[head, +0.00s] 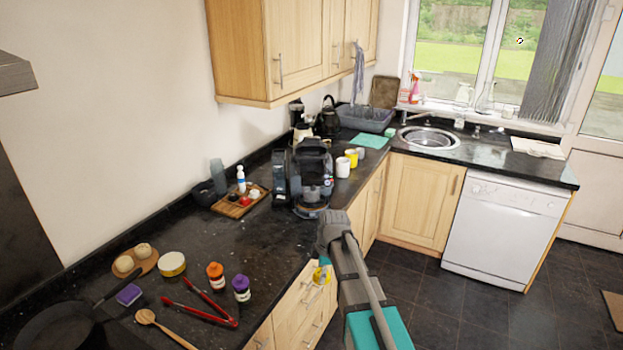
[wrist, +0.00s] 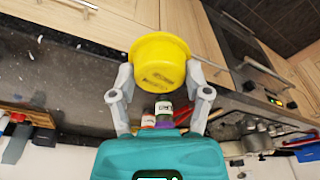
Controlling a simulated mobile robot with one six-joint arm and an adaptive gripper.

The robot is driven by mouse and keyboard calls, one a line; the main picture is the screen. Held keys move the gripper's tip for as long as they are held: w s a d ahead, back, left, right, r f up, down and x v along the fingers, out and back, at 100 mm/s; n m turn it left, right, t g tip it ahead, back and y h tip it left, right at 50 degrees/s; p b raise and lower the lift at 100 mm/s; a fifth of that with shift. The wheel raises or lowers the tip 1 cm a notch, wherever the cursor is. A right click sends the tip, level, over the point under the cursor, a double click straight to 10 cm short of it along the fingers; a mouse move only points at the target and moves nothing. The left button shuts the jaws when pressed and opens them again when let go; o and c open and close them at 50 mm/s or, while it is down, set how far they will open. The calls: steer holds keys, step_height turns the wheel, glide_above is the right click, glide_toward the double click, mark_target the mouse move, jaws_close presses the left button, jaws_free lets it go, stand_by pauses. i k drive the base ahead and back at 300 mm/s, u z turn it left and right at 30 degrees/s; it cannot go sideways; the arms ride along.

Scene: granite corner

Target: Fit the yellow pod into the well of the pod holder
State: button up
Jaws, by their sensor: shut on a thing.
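The yellow pod (wrist: 160,62) is a small round cup with a wider rim, held between the two fingers of my gripper (wrist: 160,88) in the wrist view. A wooden tray (head: 228,209) with small red, white and dark items stands on the counter by the wall. I cannot tell whether it is the pod holder, and no empty well is clear at this size.
A black coffee machine (head: 314,165) stands right of the tray, with white and yellow mugs (head: 351,158) behind. Red tongs (head: 205,303), orange (head: 215,275) and purple-lidded (head: 241,288) jars and a pan (head: 45,325) lie nearer. Bare counter (head: 190,240) separates tray and jars.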

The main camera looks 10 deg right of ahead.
mark_target(313, 179)
steer(key=i, duration=1)
